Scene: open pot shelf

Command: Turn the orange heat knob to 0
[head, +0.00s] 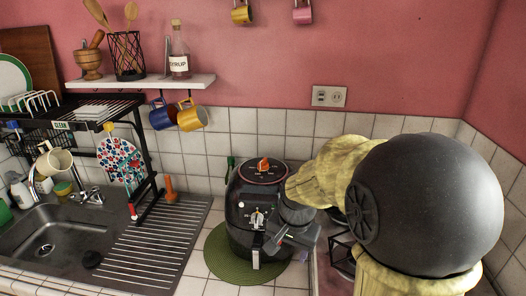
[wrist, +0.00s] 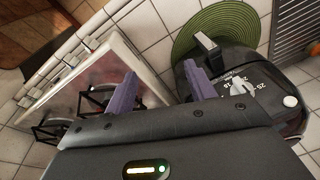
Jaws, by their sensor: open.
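The orange heat knob (head: 264,164) sits on the top face of a black air fryer (head: 241,206), inside a ring of marks too small to read. The fryer's front carries a second, pale knob (head: 257,219) with a dial; this pale knob (wrist: 240,88) also shows in the wrist view. My gripper (head: 289,240) is open in front of the fryer's right side, lower than the orange knob and apart from it. In the wrist view my gripper (wrist: 162,86) has nothing between its fingers. The orange knob is not visible in the wrist view.
The fryer stands on a round green mat (head: 220,268). A ribbed drainer (head: 155,243) and sink (head: 50,248) lie left. A stove with dark burner grates (wrist: 98,100) shows in the wrist view. A white shelf (head: 140,84) with hanging mugs is above left.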

